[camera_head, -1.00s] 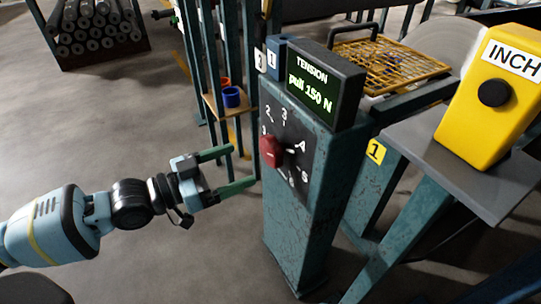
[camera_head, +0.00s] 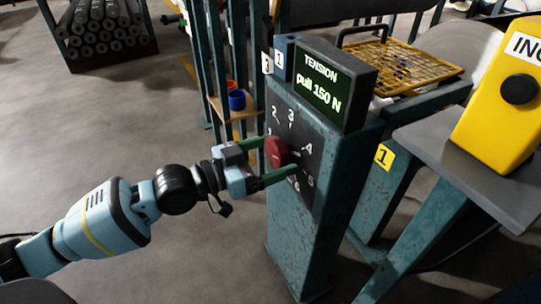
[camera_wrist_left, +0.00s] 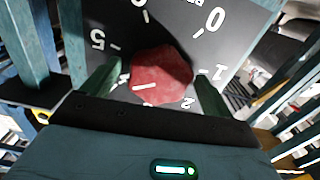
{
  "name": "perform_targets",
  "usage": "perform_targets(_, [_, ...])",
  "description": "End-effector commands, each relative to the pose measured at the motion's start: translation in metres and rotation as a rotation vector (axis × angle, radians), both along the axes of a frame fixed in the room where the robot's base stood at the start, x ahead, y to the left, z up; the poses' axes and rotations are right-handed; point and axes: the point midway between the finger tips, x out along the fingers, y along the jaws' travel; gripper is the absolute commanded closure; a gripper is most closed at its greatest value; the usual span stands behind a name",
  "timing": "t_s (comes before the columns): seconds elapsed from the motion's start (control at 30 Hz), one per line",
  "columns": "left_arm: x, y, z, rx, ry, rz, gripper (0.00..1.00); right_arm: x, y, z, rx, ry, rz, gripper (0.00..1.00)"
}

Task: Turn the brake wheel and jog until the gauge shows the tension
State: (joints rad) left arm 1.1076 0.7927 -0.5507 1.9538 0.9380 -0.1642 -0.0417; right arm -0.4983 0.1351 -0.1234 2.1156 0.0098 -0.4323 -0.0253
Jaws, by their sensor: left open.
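The red brake wheel (camera_head: 276,152) sits on a dark numbered dial plate (camera_head: 309,147) on the front of a teal post. My left gripper (camera_head: 280,155) is open, with one green finger on each side of the wheel. The wrist view shows the red wheel (camera_wrist_left: 162,74) between the spread fingers; whether they touch it I cannot tell. Its white mark points to the lower left there. The display (camera_head: 325,88) above reads "TENSION pull 150 N". The yellow jog box (camera_head: 500,112), its "INCH" label partly cut off, carries a black button (camera_head: 519,89). My right gripper is out of view.
A grey shelf (camera_head: 470,165) carries the yellow box at the right. A yellow wire tray (camera_head: 425,65) lies behind the display. A small ledge with a blue cup (camera_head: 237,100) stands behind the gripper. Stacked grey rolls (camera_head: 100,30) are far left. Floor at left is clear.

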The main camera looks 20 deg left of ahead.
Motion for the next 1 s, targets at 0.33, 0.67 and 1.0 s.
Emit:
perform_targets(0.33, [0.0,0.0,0.0,0.0,0.0,0.0,0.44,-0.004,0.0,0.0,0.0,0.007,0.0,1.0])
perform_targets(0.67, [-0.001,0.0,0.002,-0.086,0.065,0.0,0.58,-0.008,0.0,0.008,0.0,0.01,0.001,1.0])
perform_targets(1.0, [-0.001,0.0,0.0,-0.195,0.152,0.0,0.58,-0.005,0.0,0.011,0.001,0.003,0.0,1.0])
